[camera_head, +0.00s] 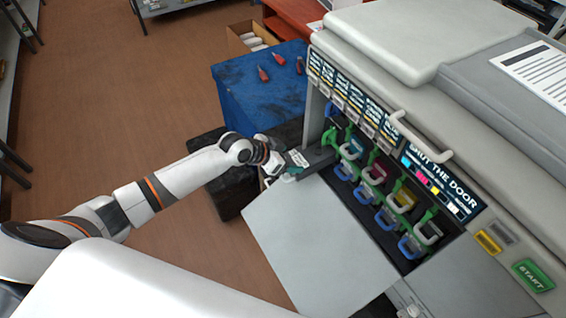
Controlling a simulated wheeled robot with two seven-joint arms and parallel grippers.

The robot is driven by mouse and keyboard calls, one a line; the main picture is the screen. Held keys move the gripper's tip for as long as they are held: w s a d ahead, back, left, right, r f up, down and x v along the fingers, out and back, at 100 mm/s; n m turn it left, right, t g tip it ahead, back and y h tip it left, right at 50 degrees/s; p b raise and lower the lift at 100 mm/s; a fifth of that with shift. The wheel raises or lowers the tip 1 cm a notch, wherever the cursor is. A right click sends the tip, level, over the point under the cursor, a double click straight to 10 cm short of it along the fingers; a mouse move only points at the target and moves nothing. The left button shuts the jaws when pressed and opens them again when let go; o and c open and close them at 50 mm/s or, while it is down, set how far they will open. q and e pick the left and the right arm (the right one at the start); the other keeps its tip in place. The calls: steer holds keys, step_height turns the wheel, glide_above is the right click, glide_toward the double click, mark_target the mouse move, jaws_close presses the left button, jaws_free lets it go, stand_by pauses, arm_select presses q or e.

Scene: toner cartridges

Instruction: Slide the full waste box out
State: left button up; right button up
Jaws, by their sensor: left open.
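The dark, long waste box (319,158) sticks out of the far left end of the printer's open bay, toward the left. A pale label lies on its outer end. My left gripper (273,168) is open at that outer end, very close to it. I cannot tell whether the fingers touch the box or its handle. The box's inner end is hidden inside the printer (465,165). My right gripper is not in view.
The printer's grey door (310,240) hangs open below the bay. Several coloured cartridges with blue handles and green levers (385,195) sit in the bay. A blue-topped cart (245,90) with red-handled tools stands behind. Brown floor is clear at left.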

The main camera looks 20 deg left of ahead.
mark_target(302, 161)
arm_select(q)
steer(key=b+x, duration=0.1)
steer(key=x, duration=0.1)
steer(key=b+x, duration=0.2)
steer(key=x, duration=0.1)
steer(key=shift+s+d, duration=0.2)
steer(key=shift+d, duration=0.1)
steer(key=shift+w+d+f+b, duration=0.25)
steer(key=shift+w+f+b, duration=0.25)
steer(key=shift+b, duration=0.2)
steer(key=shift+r, duration=0.15)
steer(key=shift+c, duration=0.6)
